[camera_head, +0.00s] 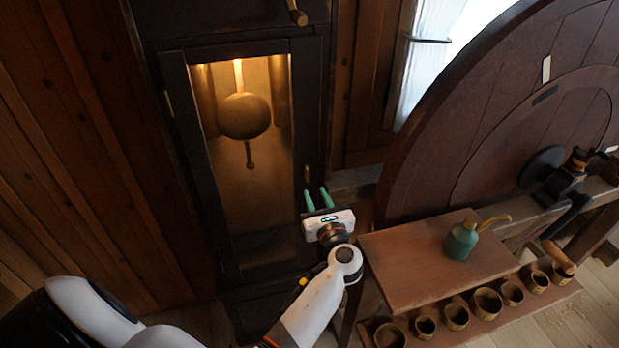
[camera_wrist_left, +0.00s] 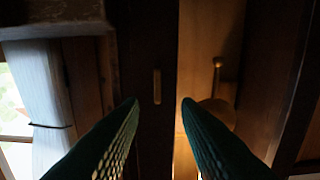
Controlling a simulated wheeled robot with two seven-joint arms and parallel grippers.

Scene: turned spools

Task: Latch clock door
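The tall clock's door (camera_head: 207,190) is a dark wood frame with a glass pane, and a lit pendulum (camera_head: 243,116) hangs behind it. The door looks flush or nearly so with the case; I cannot tell if it is fully closed. A small upright brass latch piece (camera_head: 306,173) is on the dark wood at the right of the pane. It also shows in the left wrist view (camera_wrist_left: 157,86), between and beyond the fingertips. My left gripper (camera_head: 318,199), with green fingers, is open and empty, just below the latch piece in the head view. My right gripper is out of view.
A wooden bench top (camera_head: 410,265) with a green oil can (camera_head: 461,241) stands right of my left arm. A row of small cups (camera_head: 457,315) is in front of it. A large dark wheel (camera_head: 480,120) rises behind. A brass knob (camera_head: 297,13) is above the door.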

